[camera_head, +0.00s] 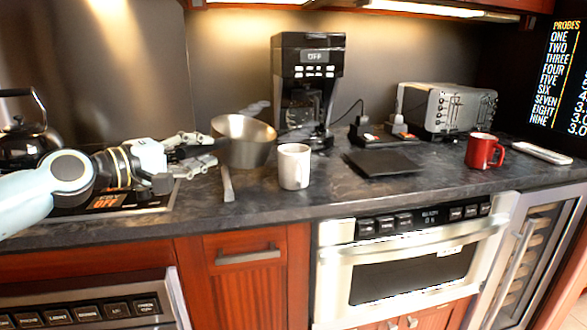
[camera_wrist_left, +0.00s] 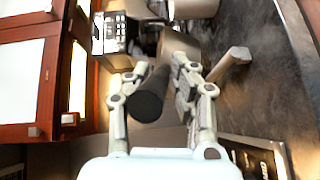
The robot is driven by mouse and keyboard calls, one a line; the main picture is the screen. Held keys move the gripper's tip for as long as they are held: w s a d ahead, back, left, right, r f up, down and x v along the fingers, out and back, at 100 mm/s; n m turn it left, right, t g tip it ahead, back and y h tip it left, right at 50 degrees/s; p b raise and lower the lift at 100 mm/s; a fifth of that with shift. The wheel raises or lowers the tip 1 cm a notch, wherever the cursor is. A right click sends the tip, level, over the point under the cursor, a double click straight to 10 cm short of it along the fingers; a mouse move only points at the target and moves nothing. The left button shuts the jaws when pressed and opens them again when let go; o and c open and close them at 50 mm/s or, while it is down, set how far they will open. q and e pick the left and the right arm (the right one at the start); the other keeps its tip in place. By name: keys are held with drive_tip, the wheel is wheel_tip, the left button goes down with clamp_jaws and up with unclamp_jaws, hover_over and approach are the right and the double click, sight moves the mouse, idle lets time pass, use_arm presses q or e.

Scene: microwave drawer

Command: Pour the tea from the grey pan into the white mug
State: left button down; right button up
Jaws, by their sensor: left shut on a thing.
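The grey pan (camera_head: 245,154) is left of the white mug (camera_head: 294,167) in the head view, with its open top facing up. I cannot tell whether its base touches the counter. The mug stands upright on the counter, close to the pan and apart from it in the picture. My left gripper (camera_head: 207,151) comes in from the left at the pan's handle side. In the left wrist view, my left gripper (camera_wrist_left: 158,88) has its fingers shut around the dark pan handle (camera_wrist_left: 150,98). Any tea inside the pan or mug cannot be made out. My right gripper is not in view.
A coffee maker (camera_head: 308,75) stands behind the mug. A small grey utensil-like piece (camera_head: 227,184) lies in front of the pan. A dark flat board (camera_head: 384,163), a red mug (camera_head: 481,151) and a toaster (camera_head: 447,108) are to the right. A kettle (camera_head: 22,138) is far left.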

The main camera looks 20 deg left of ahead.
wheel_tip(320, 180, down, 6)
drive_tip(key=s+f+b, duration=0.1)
drive_tip(key=b, duration=0.4)
use_arm(q)
drive_tip(key=r+p, duration=0.1)
drive_tip(key=a+r+n+p, duration=0.1)
drive_tip(key=p, duration=0.1)
drive_tip(key=r+p, duration=0.1)
drive_tip(key=shift+a+r+n+t, duration=0.1)
drive_tip(key=shift+a+n+t, duration=0.2)
drive_tip(key=shift+t, duration=0.1)
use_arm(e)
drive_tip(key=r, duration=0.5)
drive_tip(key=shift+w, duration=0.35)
use_arm(q)
drive_tip(key=shift+s, duration=0.1)
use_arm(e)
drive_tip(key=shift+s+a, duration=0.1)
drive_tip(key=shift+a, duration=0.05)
